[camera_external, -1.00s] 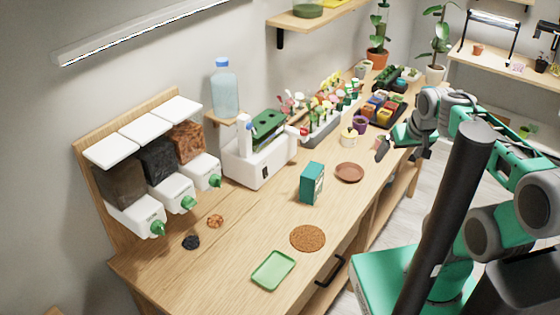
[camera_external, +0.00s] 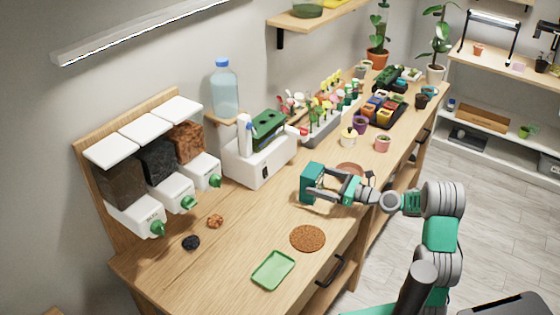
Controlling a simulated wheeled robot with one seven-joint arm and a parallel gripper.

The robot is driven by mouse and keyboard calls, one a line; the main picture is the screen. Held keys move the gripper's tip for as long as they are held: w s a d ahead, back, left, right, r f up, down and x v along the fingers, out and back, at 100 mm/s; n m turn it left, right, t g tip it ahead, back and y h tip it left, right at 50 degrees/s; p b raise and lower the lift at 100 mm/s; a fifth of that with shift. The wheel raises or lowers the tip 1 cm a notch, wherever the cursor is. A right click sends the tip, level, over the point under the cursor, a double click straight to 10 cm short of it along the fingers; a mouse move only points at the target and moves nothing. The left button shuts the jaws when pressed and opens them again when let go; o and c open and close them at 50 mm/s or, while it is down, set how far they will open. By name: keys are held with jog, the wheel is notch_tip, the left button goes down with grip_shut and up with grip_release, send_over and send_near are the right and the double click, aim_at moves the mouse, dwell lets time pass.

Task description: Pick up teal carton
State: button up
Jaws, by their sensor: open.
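The teal carton (camera_external: 307,184) stands upright on the wooden workbench, left of the terracotta saucer. My gripper (camera_external: 318,184) reaches in from the right at the carton's height. Its jaws are open, with the fingertips at the carton's right side and partly in front of it. I cannot tell whether the fingers touch the carton. The gripper hides part of the carton's right face.
The terracotta saucer (camera_external: 347,168) lies behind my gripper, partly hidden. A brown round mat (camera_external: 307,238) and a green tray (camera_external: 273,270) lie nearer the front. Small pots (camera_external: 382,144) stand farther right. Bench space left of the carton is clear.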

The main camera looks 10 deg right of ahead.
aim_at(304, 177)
jog(key=x, duration=0.6)
jog(key=shift+a+f+b, duration=0.1)
jog(key=shift+a+b, duration=0.15)
jog(key=shift+b, duration=0.05)
jog(key=shift+c, duration=0.6)
jog(key=shift+s, duration=0.1)
jog(key=c, duration=1.2)
jog(key=shift+c, duration=0.2)
